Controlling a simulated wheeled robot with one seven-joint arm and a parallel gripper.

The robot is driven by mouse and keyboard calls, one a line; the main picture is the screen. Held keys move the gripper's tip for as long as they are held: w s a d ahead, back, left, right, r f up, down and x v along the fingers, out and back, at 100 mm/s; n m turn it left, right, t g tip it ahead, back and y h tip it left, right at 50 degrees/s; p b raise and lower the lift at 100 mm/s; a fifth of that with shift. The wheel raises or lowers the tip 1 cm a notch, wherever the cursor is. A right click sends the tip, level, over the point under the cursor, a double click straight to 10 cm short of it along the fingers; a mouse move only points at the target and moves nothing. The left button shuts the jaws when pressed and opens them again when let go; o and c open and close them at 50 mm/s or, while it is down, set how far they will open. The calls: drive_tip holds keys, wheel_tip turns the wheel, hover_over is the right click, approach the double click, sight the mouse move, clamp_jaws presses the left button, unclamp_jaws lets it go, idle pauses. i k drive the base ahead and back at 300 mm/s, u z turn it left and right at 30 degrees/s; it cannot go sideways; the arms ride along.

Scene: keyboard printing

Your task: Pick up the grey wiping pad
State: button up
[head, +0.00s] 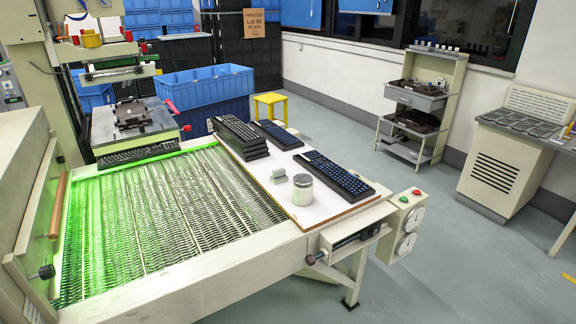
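A small grey block (279,176), which looks like the grey wiping pad, lies on the white board (318,208) at the end of the conveyor. It sits just left of and behind a round lidded jar (303,190), with a narrow gap between them. Its top and front show, and nothing covers it. My gripper is not in this view.
A stack of black keyboards (240,138) stands behind the pad. The wire mesh conveyor (170,205) runs to the left. Open floor (440,240) lies to the right.

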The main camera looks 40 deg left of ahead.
sight(279, 175)
drive_tip(key=u, duration=0.35)
drive_tip(key=i, duration=1.05)
drive_tip(key=u, duration=1.55)
drive_tip(key=i, duration=0.9)
drive_tip(key=u, duration=1.25)
drive_tip(key=i, duration=0.4)
drive_tip(key=u, duration=0.15)
